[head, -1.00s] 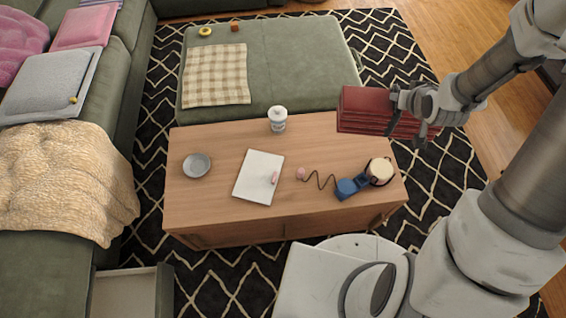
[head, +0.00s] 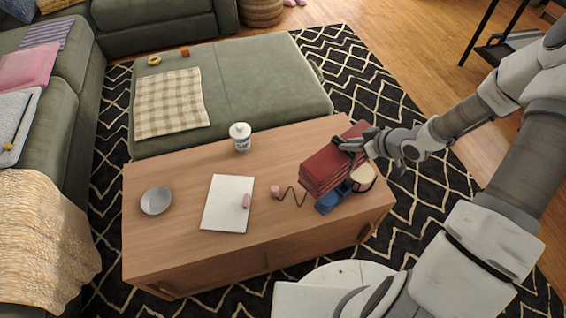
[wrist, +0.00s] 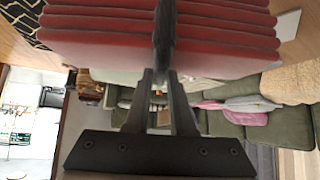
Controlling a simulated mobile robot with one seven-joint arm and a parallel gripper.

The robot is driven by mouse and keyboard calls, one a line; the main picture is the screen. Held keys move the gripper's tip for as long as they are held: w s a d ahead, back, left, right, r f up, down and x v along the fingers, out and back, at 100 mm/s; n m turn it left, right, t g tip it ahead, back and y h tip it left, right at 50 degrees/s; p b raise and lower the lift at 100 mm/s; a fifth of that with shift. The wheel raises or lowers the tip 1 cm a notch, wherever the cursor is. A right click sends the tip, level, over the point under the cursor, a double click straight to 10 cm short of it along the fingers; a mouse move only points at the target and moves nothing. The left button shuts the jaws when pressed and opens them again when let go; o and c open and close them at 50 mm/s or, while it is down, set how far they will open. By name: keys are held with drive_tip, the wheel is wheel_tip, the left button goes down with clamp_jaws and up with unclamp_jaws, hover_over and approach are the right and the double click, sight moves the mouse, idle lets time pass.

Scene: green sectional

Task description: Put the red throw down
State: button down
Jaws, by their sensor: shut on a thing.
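The red throw (head: 326,166) is a folded, layered stack at the right part of the wooden coffee table (head: 180,257) in the head view. My gripper (head: 352,146) is shut on its right side. The throw also fills the top of the wrist view (wrist: 215,45), with the fingers (wrist: 163,50) over its layered edge. In the head view it overlaps the table's right end, close to the blue object. I cannot tell whether it touches the table or hangs just above it.
On the table are a grey bowl (head: 156,200), a white notebook (head: 222,211), a white jar (head: 240,136), a blue object (head: 331,200) and a cream-topped cup (head: 363,178). A green ottoman (head: 255,85) with a checked cloth (head: 170,103) stands behind. The table's left-middle back is clear.

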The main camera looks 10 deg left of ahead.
drive_tip(key=s+a+b+x, duration=0.1)
drive_tip(key=b+x, duration=0.6)
drive_tip(key=x, duration=0.8)
drive_tip(key=shift+a, duration=0.55)
drive_tip(key=shift+f, duration=0.1)
drive_tip(key=shift+f+b, duration=0.15)
drive_tip(key=shift+b, duration=0.15)
drive_tip(key=c, duration=0.8)
unclamp_jaws()
drive_tip(key=shift+o, duration=0.2)
